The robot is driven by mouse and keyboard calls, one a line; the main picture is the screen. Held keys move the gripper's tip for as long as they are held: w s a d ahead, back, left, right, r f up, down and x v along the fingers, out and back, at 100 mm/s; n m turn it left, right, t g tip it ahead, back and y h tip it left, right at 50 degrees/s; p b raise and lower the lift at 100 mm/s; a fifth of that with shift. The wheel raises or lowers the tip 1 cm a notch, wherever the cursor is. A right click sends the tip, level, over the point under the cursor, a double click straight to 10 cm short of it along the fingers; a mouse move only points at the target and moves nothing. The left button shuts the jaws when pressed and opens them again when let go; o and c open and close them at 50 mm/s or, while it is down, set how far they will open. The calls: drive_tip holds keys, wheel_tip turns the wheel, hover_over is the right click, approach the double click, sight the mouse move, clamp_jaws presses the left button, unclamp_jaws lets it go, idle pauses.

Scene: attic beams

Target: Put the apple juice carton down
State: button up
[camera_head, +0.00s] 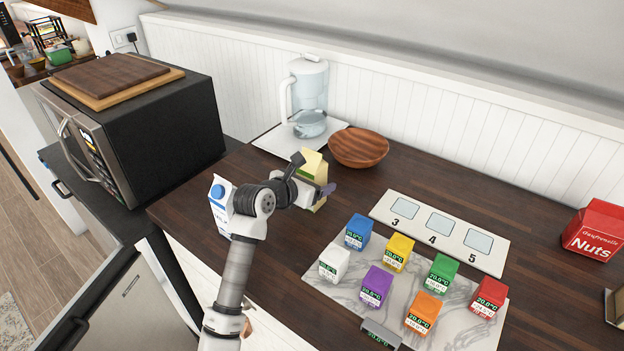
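The yellow-green carton (315,165), which I take to be the apple juice, stands roughly upright near the middle of the dark wooden counter (430,180). My gripper (313,176) reaches it from the left, with one dark finger on each side, and appears shut on it. My gripper hides part of the carton's lower body. I cannot tell whether its base touches the counter.
A white carton with a blue cap (218,192) stands beside my arm. A wooden bowl (358,148) and a water pitcher (308,100) are behind. Several coloured cubes sit on a marble board (338,292); a numbered panel (400,207) lies behind them. A microwave (160,130) is left.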

drive_tip(key=c, duration=1.4)
drive_tip(key=shift+r, duration=0.1)
drive_tip(key=shift+c, duration=0.8)
drive_tip(key=shift+r, duration=0.1)
